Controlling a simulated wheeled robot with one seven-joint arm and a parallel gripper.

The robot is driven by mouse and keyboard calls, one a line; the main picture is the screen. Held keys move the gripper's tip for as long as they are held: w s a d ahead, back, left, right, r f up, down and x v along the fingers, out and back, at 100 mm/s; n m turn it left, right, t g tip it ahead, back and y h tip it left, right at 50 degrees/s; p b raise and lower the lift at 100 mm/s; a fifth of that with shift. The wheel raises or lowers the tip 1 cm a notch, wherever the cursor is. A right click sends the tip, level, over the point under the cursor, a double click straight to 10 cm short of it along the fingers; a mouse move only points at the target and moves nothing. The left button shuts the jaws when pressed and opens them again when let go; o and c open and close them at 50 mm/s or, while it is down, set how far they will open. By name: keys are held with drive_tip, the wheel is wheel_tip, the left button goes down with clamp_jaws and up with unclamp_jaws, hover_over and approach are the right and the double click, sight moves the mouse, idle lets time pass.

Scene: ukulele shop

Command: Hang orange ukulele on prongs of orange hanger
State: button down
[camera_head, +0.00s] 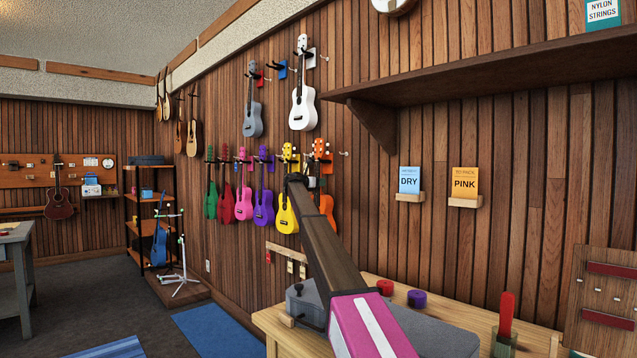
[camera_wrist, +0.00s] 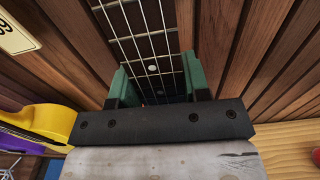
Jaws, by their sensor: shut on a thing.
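The orange ukulele (camera_head: 327,205) is upright close to the wall in the head view, right of the yellow one. Its orange headstock (camera_head: 319,147) shows above my arm; my arm hides part of its body and neck. In the wrist view, my gripper (camera_wrist: 158,80) has its green fingers on both sides of a dark fretboard (camera_wrist: 145,48) with pale frets and strings. It is shut on this neck.
The yellow ukulele (camera_head: 287,210) hangs close on the left, its body edge also in the wrist view (camera_wrist: 48,122). Purple (camera_head: 263,207), pink, red and green ukuleles hang beyond. A white one (camera_head: 303,108) hangs above. A brown shelf (camera_head: 480,72) juts out at upper right.

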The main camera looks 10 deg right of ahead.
drive_tip(key=shift+f, duration=0.2)
drive_tip(key=c, duration=0.5)
unclamp_jaws()
drive_tip(key=shift+f, duration=0.1)
drive_tip(key=shift+s+a, duration=0.1)
drive_tip(key=shift+v, duration=0.9)
drive_tip(key=shift+a, duration=0.1)
drive_tip(key=shift+v, duration=1.15)
drive_tip(key=shift+s, duration=0.1)
